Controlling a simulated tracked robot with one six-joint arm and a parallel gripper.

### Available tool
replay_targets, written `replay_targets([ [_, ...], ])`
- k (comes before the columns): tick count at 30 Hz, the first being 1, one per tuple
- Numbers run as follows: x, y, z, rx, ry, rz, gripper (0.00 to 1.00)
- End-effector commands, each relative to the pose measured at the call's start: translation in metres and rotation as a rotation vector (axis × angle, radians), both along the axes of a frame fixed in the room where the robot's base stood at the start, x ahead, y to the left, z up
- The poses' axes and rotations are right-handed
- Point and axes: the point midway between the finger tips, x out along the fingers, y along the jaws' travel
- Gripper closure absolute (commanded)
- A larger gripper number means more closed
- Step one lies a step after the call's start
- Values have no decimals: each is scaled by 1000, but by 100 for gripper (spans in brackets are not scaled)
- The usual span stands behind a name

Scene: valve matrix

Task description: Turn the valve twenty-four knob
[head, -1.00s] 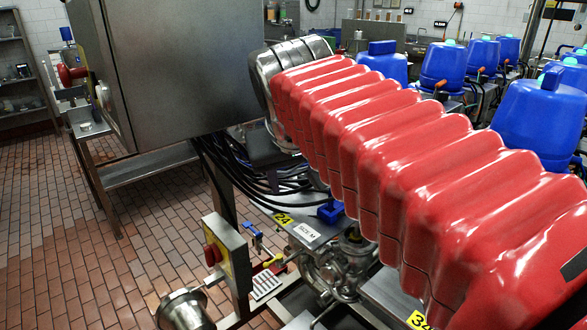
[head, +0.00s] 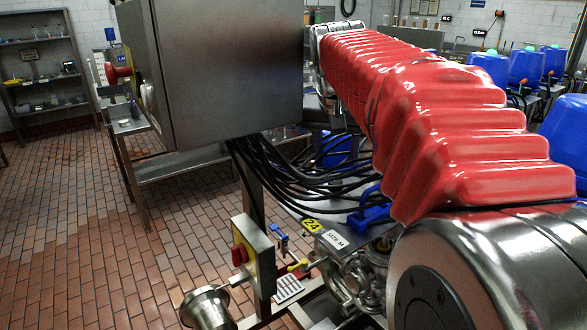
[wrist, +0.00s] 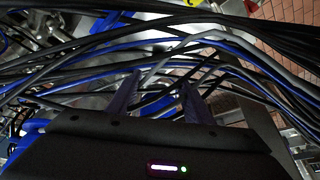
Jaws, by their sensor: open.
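A yellow tag marked 24 (head: 311,225) lies on the metal manifold in the head view, beside a white label. A blue handle-like part (head: 371,207) is right of the tag, partly under my arm; I cannot tell whether it is the valve twenty-four knob. My gripper (wrist: 160,88) shows in the wrist view with its two dark fingers apart and nothing clearly held between them. Cables cross just beyond the fingertips. A blue part (wrist: 30,132) shows left of the gripper body. My gripper is hidden in the head view.
A bundle of black cables (head: 290,175) hangs from the steel cabinet (head: 225,65) over the manifold. A yellow box with a red switch (head: 252,255) stands in front. Blue drums (head: 527,68) line the right. The tiled floor at left is open.

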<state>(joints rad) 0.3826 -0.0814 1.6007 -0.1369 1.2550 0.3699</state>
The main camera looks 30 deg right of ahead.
Motion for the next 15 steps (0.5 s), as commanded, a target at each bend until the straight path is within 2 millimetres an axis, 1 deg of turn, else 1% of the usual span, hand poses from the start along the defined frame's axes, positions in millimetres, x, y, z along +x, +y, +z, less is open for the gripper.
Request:
replay_targets([
  [9, 0, -1, -1, -1, 0, 0, 54],
  [11, 1, -2, -4, -1, 1, 0, 54],
  [15, 4, -5, -16, -1, 2, 0, 54],
])
